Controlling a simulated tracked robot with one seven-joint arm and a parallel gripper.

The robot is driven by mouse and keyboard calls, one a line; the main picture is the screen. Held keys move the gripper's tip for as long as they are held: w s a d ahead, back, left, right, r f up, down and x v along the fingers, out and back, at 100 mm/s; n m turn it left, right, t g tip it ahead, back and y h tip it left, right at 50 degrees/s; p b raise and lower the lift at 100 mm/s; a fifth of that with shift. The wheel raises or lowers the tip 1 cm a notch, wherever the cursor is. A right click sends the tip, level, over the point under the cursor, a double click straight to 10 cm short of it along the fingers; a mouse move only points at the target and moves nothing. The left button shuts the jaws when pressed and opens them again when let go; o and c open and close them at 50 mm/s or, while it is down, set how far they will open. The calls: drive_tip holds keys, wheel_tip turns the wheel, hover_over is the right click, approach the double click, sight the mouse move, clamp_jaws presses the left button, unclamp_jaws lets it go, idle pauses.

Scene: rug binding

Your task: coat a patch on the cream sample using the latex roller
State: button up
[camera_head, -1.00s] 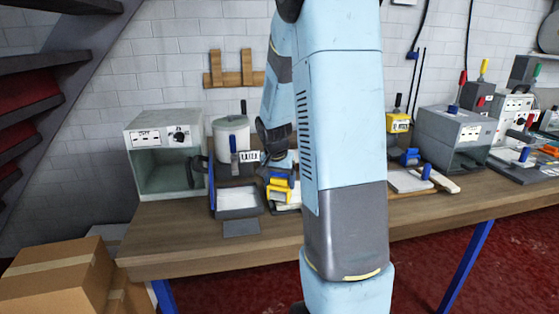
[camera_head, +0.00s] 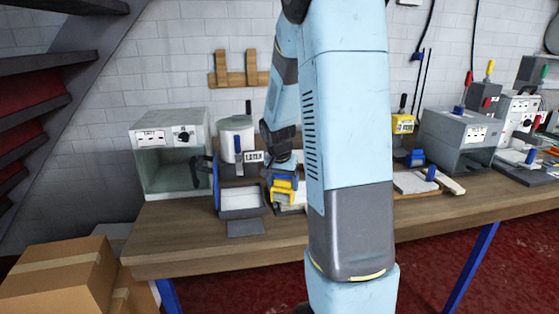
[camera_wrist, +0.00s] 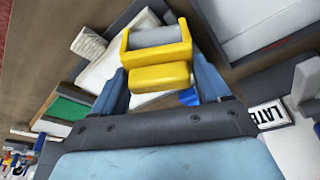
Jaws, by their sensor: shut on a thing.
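My gripper (camera_wrist: 161,84) is shut on the latex roller (camera_wrist: 157,38), which has a yellow frame and a grey cylinder. In the head view my gripper (camera_head: 283,180) and the yellow roller (camera_head: 284,192) are low over the bench, just right of the latex tray (camera_head: 240,214). A pale piece that looks like the cream sample (camera_wrist: 113,70) lies behind the roller in the wrist view, partly hidden by it and by my fingers. Its edge (camera_head: 297,208) shows below the roller in the head view. I cannot tell whether the roller touches it.
A latex pot (camera_head: 235,133) stands behind the tray. A yellow container (camera_head: 404,124) and a pale board (camera_head: 412,184) lie right of my arm. The front bench strip is clear.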

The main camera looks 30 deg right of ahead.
drive_tip(key=shift+w+a+r, duration=0.15)
drive_tip(key=shift+a, duration=0.05)
drive_tip(key=shift+r, duration=1.2)
drive_tip(key=shift+d+r, duration=0.1)
drive_tip(key=shift+r, duration=2.55)
